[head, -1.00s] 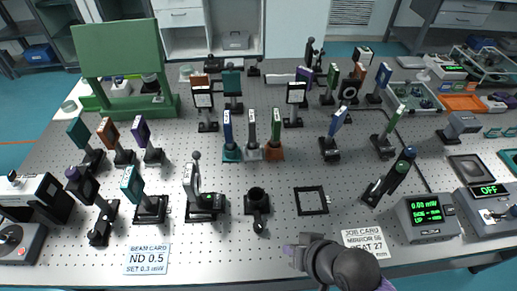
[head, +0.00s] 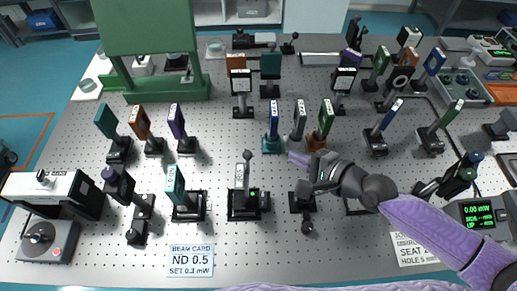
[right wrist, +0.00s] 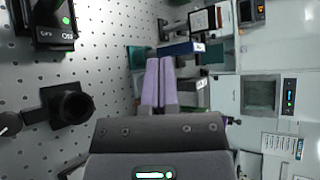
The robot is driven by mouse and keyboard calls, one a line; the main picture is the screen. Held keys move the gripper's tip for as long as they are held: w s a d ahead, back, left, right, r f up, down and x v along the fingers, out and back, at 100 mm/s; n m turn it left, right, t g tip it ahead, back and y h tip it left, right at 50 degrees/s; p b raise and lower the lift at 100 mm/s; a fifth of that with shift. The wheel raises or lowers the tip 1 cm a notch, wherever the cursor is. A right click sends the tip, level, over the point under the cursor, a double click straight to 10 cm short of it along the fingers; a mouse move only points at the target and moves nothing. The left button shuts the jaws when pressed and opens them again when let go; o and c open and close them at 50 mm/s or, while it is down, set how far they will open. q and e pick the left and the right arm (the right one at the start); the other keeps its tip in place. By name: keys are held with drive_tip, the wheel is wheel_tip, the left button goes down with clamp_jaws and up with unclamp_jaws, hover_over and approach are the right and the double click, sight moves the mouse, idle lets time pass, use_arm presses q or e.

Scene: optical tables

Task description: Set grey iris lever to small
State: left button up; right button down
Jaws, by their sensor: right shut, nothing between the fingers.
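The grey iris (head: 246,178) stands upright on a black base at the middle front of the table. Its lever ends in a dark round knob (head: 247,154) at the top. In the right wrist view, what seems to be its base (right wrist: 52,28), with a green light, is cut off at the top left. My right gripper (head: 292,158) is shut and empty, to the right of the iris and apart from it. Its purple fingers also show pressed together in the right wrist view (right wrist: 158,64). My left gripper is out of view.
A black round holder (head: 303,203) stands below my right gripper. Blue, grey and orange-based plates (head: 299,120) stand just behind it. A teal plate mount (head: 174,186) is left of the iris. A beam card (head: 190,260) lies in front.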

drive_tip(key=b+x, duration=0.2)
drive_tip(key=x, duration=0.7)
use_arm(q)
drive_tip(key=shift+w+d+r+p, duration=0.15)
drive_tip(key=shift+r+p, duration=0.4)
drive_tip(key=shift+p, duration=0.5)
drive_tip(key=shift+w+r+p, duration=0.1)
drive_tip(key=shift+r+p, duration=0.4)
drive_tip(key=shift+p, duration=0.55)
use_arm(e)
drive_tip(key=shift+s+a+r, duration=0.3)
drive_tip(key=shift+s+r, duration=0.05)
drive_tip(key=shift+s, duration=0.2)
drive_tip(key=shift+s+a+r, duration=0.3)
drive_tip(key=shift+s, duration=0.2)
drive_tip(key=shift+s+a+r, duration=0.35)
drive_tip(key=shift+s, duration=0.2)
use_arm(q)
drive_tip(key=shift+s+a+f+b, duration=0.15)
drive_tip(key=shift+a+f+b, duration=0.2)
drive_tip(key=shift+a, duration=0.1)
use_arm(e)
drive_tip(key=shift+s+r+n+t, duration=0.2)
drive_tip(key=shift+s+n+t, duration=0.1)
drive_tip(key=shift+t, duration=0.1)
